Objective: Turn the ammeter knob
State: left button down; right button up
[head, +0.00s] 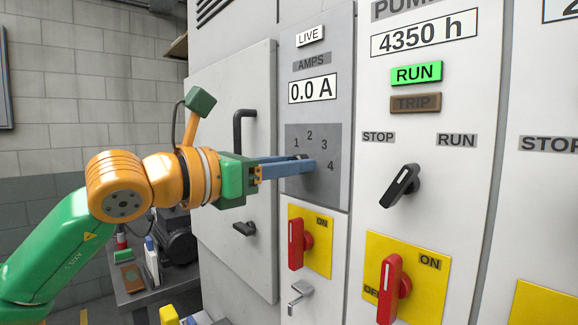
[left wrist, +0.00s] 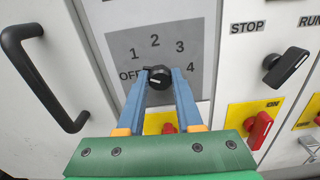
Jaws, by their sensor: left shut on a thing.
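The ammeter knob (left wrist: 159,78) is small, round and black with a white mark. It sits on a grey dial plate (head: 330,190) marked OFF, 1, 2, 3 and 4. My left gripper (head: 308,164) reaches in from the left and is shut on the knob, with one blue finger on each side in the left wrist view (left wrist: 160,80). In the head view the fingers hide most of the knob. Its exact setting is hard to tell. The amps display (head: 313,89) above reads 0.0 A. My right gripper is not in view.
Below the dial is a red switch handle (head: 296,244) on a yellow plate. To the right are a black STOP/RUN handle (head: 400,186) and another red handle (head: 389,290). A black door handle (left wrist: 40,75) stands out on the left. A cluttered bench (head: 135,300) is at lower left.

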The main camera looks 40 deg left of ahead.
pick_arm(q)
jog(key=shift+m, duration=1.8)
jog(key=c, duration=0.6)
grip_release()
jog(key=shift+w, duration=0.1)
jog(key=shift+o, duration=0.2)
jog(key=s+b, duration=0.3)
jog(key=s, duration=0.4)
jog(key=shift+a, duration=0.3)
